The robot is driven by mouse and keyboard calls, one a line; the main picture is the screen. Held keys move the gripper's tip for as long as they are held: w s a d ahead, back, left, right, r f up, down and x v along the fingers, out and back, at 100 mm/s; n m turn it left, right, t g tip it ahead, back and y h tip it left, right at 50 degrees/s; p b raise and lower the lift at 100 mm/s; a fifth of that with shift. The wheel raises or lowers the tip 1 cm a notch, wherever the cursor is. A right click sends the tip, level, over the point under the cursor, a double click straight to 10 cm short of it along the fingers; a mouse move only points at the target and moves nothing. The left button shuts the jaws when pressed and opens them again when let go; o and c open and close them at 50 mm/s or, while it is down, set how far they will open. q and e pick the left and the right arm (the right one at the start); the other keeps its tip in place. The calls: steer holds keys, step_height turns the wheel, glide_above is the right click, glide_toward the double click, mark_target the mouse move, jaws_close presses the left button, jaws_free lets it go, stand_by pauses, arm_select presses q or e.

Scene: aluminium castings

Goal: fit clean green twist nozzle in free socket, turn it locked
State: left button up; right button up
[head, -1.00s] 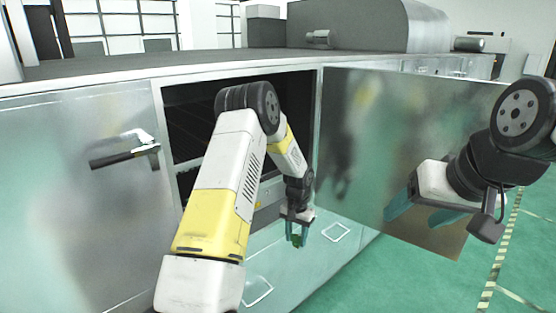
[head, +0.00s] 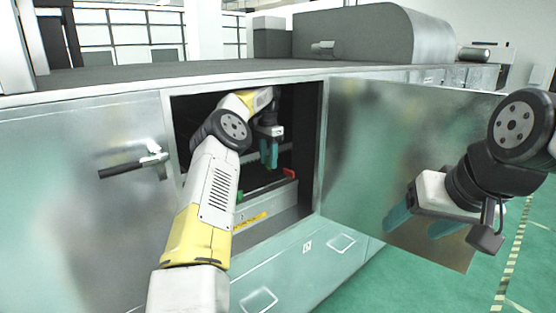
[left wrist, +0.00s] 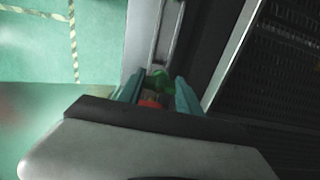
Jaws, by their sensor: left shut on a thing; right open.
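My left gripper (head: 268,155) is inside the open cabinet bay, fingers pointing down above a grey rail (head: 268,200). In the left wrist view, its teal fingers (left wrist: 158,92) are shut on a green nozzle (left wrist: 162,82); a red patch (left wrist: 150,103) also shows between them, and I cannot tell what it belongs to. The held nozzle is not clear in the head view. On the rail, a green piece (head: 240,196) sits at the left and a red piece (head: 289,173) at the right. No free socket can be made out. My right gripper (head: 421,222) is open and empty, outside, before the door.
The cabinet door (head: 365,130) stands open to the right of the bay. A closed panel with a handle (head: 135,166) is at the left. The bay's frame edges surround my left arm. Green floor (head: 500,290) is clear at the right.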

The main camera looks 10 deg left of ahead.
mark_target(268, 167)
arm_select(q)
steer(key=shift+s+a, duration=0.1)
steer(key=shift+s, duration=0.05)
steer(key=shift+f, duration=2.9)
steer(key=shift+f, duration=1.5)
steer(key=o, duration=1.4)
steer(key=shift+r, duration=3.9)
steer(key=shift+o, duration=0.2)
